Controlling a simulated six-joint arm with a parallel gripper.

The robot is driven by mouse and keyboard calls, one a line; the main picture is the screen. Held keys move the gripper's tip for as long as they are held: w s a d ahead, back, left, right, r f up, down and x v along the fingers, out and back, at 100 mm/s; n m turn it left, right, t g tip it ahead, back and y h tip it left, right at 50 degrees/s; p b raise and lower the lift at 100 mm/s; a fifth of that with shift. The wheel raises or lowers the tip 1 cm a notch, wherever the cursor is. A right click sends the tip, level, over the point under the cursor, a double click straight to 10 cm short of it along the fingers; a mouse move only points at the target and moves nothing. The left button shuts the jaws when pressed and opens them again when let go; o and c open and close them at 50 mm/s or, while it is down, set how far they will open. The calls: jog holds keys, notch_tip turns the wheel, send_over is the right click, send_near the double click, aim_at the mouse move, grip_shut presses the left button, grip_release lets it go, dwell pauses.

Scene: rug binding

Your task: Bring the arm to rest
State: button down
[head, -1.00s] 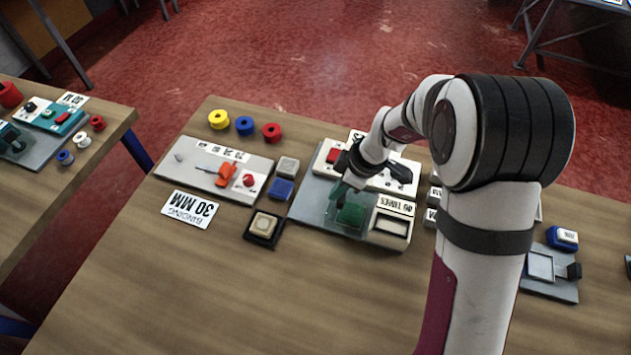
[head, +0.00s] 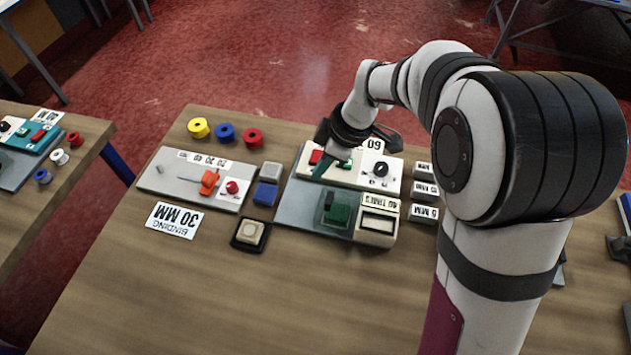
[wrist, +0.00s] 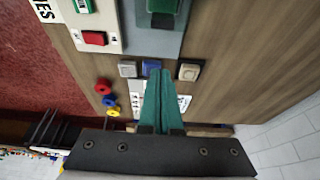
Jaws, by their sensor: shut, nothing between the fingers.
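My gripper (head: 331,168) is over the back part of the grey and white machine (head: 291,207), near its red switch (head: 317,157). Its dark green fingers are shut and hold nothing. In the wrist view my gripper (wrist: 155,72) shows with both fingers pressed together, pointing toward the blue block (wrist: 152,68). I cannot tell from these views how high the fingertips are above the machine.
A white panel (head: 160,180) with an orange lever stands left of the machine. Yellow (head: 199,128), blue (head: 225,133) and red (head: 252,138) spools sit behind it. A "30 MM" card (head: 173,220) lies in front. The front left of the wooden table (head: 190,300) is clear.

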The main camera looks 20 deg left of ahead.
jog(key=s+d+r+m+h, duration=0.1)
jog(key=s+d+r+m, duration=0.6)
jog(key=s+d+m, duration=0.65)
jog(key=s+m, duration=0.3)
jog(key=s+d+m+h, duration=0.1)
jog(key=s+d+m, duration=0.1)
jog(key=s+m, duration=0.5)
jog(key=shift+s+d+f, duration=0.3)
jog(key=shift+d+f, duration=0.1)
